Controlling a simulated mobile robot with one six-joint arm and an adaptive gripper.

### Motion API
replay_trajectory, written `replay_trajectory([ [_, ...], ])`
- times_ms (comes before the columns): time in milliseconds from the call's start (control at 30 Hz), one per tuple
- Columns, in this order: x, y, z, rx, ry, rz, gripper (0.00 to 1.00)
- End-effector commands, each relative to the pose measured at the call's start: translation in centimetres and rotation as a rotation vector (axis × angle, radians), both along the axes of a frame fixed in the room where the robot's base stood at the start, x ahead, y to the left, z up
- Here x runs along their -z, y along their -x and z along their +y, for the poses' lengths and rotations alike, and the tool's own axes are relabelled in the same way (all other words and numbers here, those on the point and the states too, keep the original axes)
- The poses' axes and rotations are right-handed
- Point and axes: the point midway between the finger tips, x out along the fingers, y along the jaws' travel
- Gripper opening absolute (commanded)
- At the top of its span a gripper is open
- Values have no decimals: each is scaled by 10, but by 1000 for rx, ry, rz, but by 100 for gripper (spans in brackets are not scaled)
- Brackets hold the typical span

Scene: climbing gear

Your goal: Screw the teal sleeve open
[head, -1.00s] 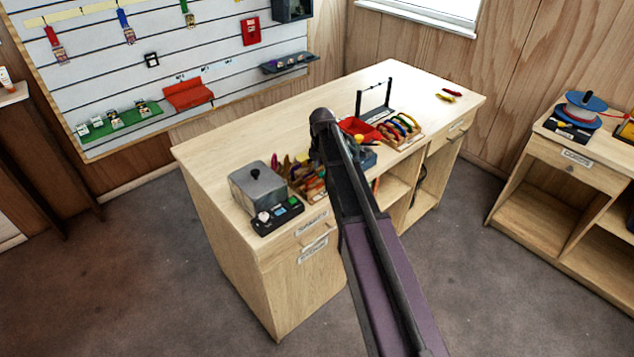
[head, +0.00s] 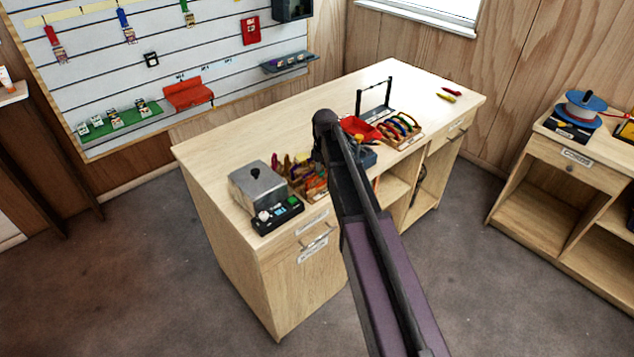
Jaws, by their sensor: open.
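I cannot make out a teal sleeve in the head view; the gear on the workbench is small and partly hidden. A wooden rack of coloured carabiners (head: 402,127) stands at the right part of the bench. A second group of coloured gear (head: 308,178) sits left of my arm and is partly covered by it. My arm rises from the lower edge and its upper joint stands over the middle of the bench.
The wooden workbench (head: 225,145) has clear room along its back and left. A grey metal box (head: 257,187) and a black control box (head: 278,215) stand front left. A red tray (head: 358,128), a black stand (head: 376,110) and a blue-grey item (head: 366,158) are near the arm.

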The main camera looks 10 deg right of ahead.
Motion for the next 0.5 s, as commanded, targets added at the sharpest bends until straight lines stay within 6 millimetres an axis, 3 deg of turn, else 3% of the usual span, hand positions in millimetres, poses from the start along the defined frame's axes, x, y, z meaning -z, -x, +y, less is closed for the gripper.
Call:
replay_trajectory([
  [500, 0, 7, -4, 0, 0, 0, 63],
])
